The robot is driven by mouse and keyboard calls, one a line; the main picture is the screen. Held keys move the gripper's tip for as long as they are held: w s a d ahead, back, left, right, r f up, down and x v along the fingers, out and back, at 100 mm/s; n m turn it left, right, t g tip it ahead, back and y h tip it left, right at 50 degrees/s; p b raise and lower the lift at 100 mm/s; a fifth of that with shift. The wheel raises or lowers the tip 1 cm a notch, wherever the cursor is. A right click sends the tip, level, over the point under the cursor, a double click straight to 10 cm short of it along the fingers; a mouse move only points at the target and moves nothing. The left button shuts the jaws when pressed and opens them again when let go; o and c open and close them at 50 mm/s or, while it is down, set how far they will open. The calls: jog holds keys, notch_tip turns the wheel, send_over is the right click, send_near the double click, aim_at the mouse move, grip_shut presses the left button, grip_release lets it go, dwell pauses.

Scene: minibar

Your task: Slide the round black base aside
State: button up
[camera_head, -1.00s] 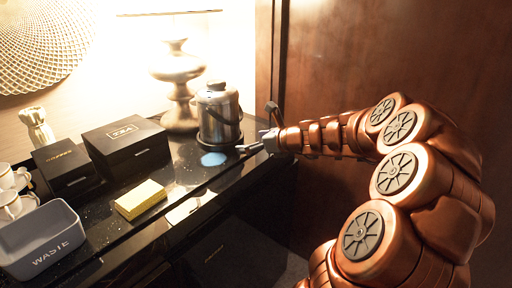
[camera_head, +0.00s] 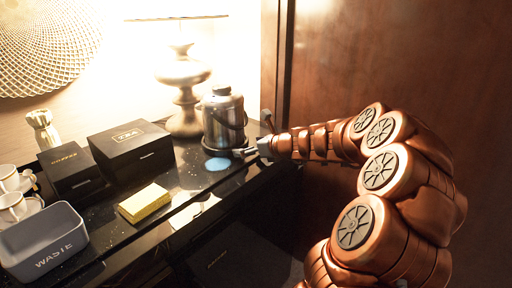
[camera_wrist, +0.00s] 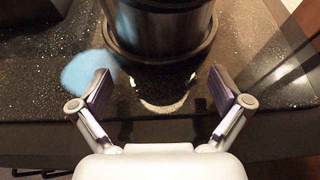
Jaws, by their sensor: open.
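The round black base (camera_wrist: 160,65) sits on the dark speckled counter under a metal kettle (camera_head: 223,115). In the wrist view its front rim shows below the kettle's lower body (camera_wrist: 160,28); in the head view only a thin dark edge shows. My gripper (camera_wrist: 160,92) is open and empty. Its two fingers are spread in front of the base, one toward each side, with a visible gap to the rim. In the head view my gripper (camera_head: 252,150) is at the right of the kettle, low near the counter's edge.
A blue patch (camera_wrist: 82,70) lies on the counter left of the base. A lamp (camera_head: 184,95) stands behind the kettle. A tea box (camera_head: 132,150), coffee box (camera_head: 70,170), yellow sponge (camera_head: 144,202), cups (camera_head: 15,205) and waste bin (camera_head: 45,240) are further left.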

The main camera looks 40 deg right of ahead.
jog(key=shift+x, duration=1.15)
jog(key=c, duration=1.8)
